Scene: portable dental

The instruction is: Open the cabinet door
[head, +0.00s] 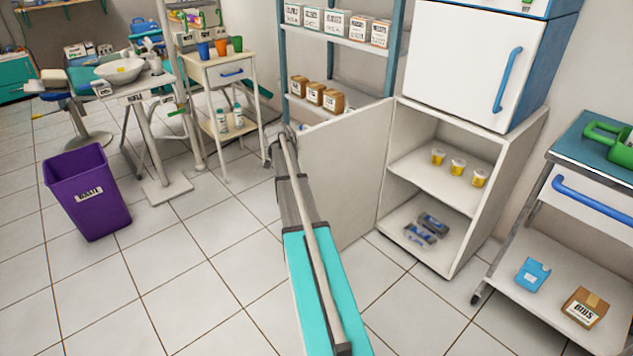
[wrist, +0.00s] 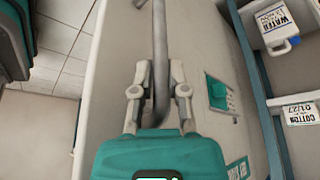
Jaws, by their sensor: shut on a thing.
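The white cabinet (head: 463,200) stands at the center right in the head view. Its lower door (head: 345,175) is swung wide open to the left, showing the shelves inside. In the wrist view the door's outer face (wrist: 205,45) fills the middle. My gripper (wrist: 161,92) is shut on the grey bar handle (wrist: 160,35) of the door. In the head view my arm reaches along the door's left side, and the gripper's hold is hidden there.
Inside the cabinet are yellow cups (head: 458,166) and blue-grey packs (head: 432,222). A white unit (head: 470,60) sits above. A trolley (head: 590,215) stands right, a shelf rack (head: 345,42) behind, a purple bin (head: 87,190) left. Tiled floor is clear left of the arm.

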